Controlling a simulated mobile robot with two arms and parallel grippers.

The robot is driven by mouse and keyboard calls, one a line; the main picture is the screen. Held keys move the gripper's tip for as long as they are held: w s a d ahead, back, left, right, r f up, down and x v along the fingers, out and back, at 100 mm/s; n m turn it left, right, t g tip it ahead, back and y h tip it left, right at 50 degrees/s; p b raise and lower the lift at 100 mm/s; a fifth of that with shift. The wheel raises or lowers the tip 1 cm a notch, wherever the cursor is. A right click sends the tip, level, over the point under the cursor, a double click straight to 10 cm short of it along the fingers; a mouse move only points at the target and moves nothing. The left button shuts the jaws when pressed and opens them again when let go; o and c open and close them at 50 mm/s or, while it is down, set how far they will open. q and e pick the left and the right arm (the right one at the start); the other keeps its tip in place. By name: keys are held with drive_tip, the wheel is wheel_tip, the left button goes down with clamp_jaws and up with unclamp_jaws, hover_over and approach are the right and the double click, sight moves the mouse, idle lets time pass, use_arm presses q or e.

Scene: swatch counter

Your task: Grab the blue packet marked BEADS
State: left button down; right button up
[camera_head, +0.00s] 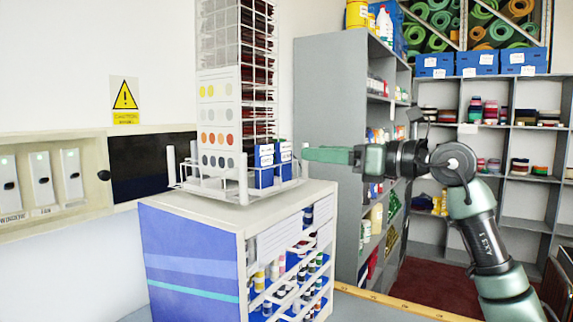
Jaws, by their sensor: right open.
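Two blue packets with small white labels stand side by side at the foot of the tall wire rack: a left one (264,174) and a right one (284,168). The lettering is too small to read, so I cannot tell which says BEADS. My right gripper (307,154) comes in from the right, level with the packets' upper part. It is open, seen side-on, with its green fingertips just right of the right packet and nothing between them. I cannot tell whether the tips touch it. My left gripper is out of view.
The wire rack (219,133) with colour swatches stands on a white-topped cabinet (215,219) holding several small bottles. A grey shelf unit (330,90) stands close behind my right arm. Wall switches (40,177) and a warning sign (124,98) are at left.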

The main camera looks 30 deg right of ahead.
sight(287, 146)
drive_tip(key=shift+w+a+r+p, duration=0.4)
drive_tip(key=shift+w+p, duration=0.1)
drive_tip(key=shift+w, duration=0.15)
drive_tip(key=shift+w+a+r+p, duration=0.25)
drive_tip(key=shift+w+a+p, duration=0.15)
drive_tip(key=shift+w+p, duration=0.15)
drive_tip(key=p+x, duration=0.1)
drive_tip(key=x, duration=0.1)
drive_tip(key=p+x, duration=0.1)
drive_tip(key=x, duration=0.1)
drive_tip(key=shift+w+d+f, duration=0.2)
drive_tip(key=shift+d+f, duration=0.05)
drive_tip(key=shift+d, duration=0.15)
drive_tip(key=shift+w+a+f, duration=0.1)
drive_tip(key=shift+w+f, duration=0.05)
drive_tip(key=shift+w, duration=0.15)
drive_tip(key=shift+a, duration=0.1)
drive_tip(key=shift+s, duration=0.1)
drive_tip(key=c, duration=1)
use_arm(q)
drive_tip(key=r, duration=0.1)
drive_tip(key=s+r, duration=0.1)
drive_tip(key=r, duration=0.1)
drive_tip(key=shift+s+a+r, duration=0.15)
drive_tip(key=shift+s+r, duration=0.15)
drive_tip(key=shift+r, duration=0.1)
use_arm(e)
drive_tip(key=shift+c, duration=0.5)
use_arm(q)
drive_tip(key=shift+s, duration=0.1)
